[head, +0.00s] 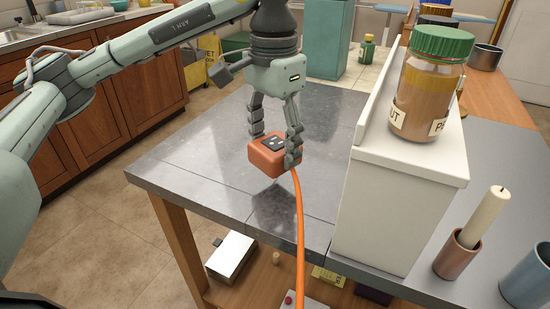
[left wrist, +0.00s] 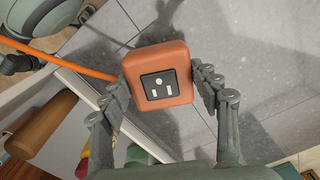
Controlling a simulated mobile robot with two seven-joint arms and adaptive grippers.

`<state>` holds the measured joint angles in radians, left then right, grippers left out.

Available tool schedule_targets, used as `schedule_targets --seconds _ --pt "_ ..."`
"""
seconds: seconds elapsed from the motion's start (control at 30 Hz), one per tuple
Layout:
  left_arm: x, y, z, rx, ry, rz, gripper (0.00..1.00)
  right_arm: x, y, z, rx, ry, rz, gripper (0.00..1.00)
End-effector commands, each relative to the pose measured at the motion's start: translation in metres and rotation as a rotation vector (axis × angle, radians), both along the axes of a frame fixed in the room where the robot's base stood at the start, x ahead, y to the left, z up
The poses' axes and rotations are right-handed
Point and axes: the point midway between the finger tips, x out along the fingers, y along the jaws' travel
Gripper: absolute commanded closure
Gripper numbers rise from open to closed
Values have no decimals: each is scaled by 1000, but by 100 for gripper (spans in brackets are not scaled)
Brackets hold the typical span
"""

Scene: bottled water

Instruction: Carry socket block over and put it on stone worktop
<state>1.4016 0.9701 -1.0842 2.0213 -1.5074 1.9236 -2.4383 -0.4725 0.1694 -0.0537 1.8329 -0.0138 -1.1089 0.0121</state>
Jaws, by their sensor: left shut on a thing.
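The socket block (head: 267,155) is an orange box with a dark socket face and an orange cable (head: 299,235) running down toward the front. My left gripper (head: 276,142) is shut on it from two sides. The block also shows between the fingers in the left wrist view (left wrist: 180,103), its socket face toward that camera. The stone worktop (head: 190,160) is a grey slab under the block. The block is over the worktop; a gap beneath it is hard to judge, though a dark shadow shows below it. My right gripper is not in view.
A white cabinet (head: 385,220) stands right of the block, with a green-lidded jar (head: 429,85) on top. A candle in a copper cup (head: 459,253) and a blue-grey cup (head: 528,275) stand farther right. The worktop left of the block is clear.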

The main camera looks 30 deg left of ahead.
Motion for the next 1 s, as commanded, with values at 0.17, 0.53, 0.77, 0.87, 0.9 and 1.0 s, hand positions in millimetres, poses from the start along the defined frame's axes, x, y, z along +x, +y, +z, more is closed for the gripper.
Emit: schedule_targets --seconds 0.17,0.53,0.77,0.87,0.9,1.0 --pt "2 -2 -3 -2 -2 0 91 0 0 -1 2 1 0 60" --pt "1 -1 -41 -2 -2 -1 91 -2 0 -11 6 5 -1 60" --pt "2 -1 -42 -2 -3 0 91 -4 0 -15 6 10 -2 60" --pt "2 -1 -43 -2 -3 0 91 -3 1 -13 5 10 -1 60" --pt "2 -1 -43 -2 -3 0 91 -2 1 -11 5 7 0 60" --pt "2 -1 -44 -2 -2 0 91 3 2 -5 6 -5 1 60"
